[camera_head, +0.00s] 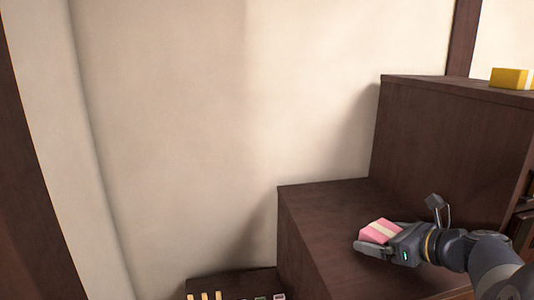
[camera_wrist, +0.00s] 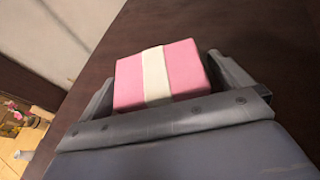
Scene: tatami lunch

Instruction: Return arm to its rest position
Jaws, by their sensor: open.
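My gripper (camera_head: 375,241) is low over the middle step of a dark wooden stepped chest, at the lower right of the head view. A pink box with a cream band (camera_head: 380,231) is at the gripper's jaws. In the wrist view the pink box (camera_wrist: 160,75) lies between the two fingers of my gripper (camera_wrist: 160,84), with a finger at each side. The jaws are open around it. The box appears to rest on the dark wood surface; its lower near side is hidden by the gripper.
The stepped chest (camera_head: 320,225) rises to a higher step at the right, with a yellow box (camera_head: 511,78) on top. A pale wall (camera_head: 180,130) stands behind. A lower dark step (camera_head: 235,284) at the bottom holds several small items. Free room lies left of the chest.

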